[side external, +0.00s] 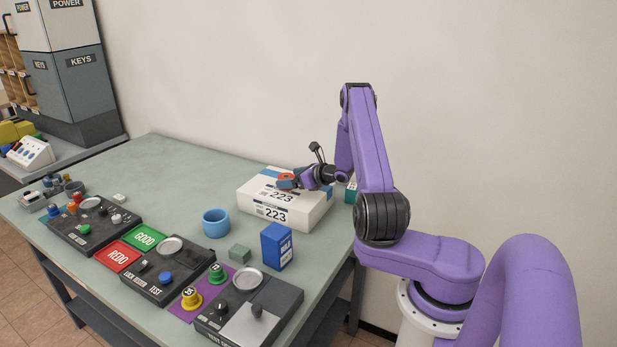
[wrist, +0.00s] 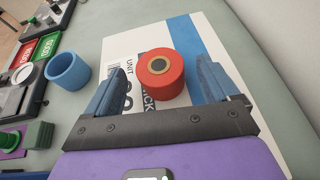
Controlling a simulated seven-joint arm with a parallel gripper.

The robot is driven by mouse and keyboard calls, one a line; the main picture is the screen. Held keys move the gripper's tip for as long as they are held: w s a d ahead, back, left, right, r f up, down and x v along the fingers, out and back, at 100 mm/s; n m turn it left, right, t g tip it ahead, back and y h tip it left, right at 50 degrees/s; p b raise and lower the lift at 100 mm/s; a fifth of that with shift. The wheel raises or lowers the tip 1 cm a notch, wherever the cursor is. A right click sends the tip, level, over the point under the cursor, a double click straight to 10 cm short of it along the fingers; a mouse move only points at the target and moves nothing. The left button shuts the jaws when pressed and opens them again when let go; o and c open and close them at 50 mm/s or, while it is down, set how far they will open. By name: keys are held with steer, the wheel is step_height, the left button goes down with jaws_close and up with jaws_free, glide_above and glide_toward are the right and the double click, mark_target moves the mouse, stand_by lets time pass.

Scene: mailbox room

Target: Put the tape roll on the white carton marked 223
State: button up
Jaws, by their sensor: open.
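The white carton marked 223 (side external: 299,213) stands on the table near the wall, with a blue stripe along its top. A red tape roll (side external: 285,177) lies on the carton top. In the wrist view the tape roll (wrist: 162,87) shows its tan core and dark hole, and the carton top (wrist: 207,40) is under it. My gripper (side external: 292,181) is low over the carton beside the roll. In the wrist view its two blue fingers (wrist: 160,78) are spread, one on each side of the roll, with gaps between. Part of the printed label is hidden by the roll and fingers.
A blue cup (side external: 216,224), a green block (side external: 240,253) and a blue MILK box (side external: 277,247) stand in front of the carton. Button panels (side external: 160,271) line the table's front edge. The table behind and left of the carton (side external: 180,165) is clear.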

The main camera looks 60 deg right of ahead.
steer(key=v, duration=0.8)
steer(key=shift+s+r, duration=0.1)
steer(key=shift+s, duration=0.15)
steer(key=shift+s+a+r, duration=0.1)
steer(key=w+a+r+n+y, duration=0.3)
steer(key=w+a+n+y, duration=0.25)
steer(key=a, duration=0.35)
steer(key=s+a+r+n+g+y, duration=0.25)
steer(key=a+n+g, duration=0.35)
steer(key=a, duration=0.5)
steer(key=s+a+r+n+g+y, duration=0.1)
steer(key=a+r+n+g+y, duration=0.2)
steer(key=a+n, duration=0.75)
steer(key=s+a+n+g+h, duration=0.3)
steer(key=s+a+n+g, duration=0.55)
steer(key=s, duration=0.45)
steer(key=s+d+r+n+t+h, duration=0.1)
steer(key=s+n+t+h, duration=0.1)
steer(key=s+n, duration=0.6)
steer(key=s+d+r+n+t+h, duration=0.1)
steer(key=s+n+h, duration=0.3)
steer(key=s+n, duration=0.4)
steer(key=r+n+t, duration=0.1)
steer(key=n, duration=0.2)
steer(key=shift+d+h, duration=0.3)
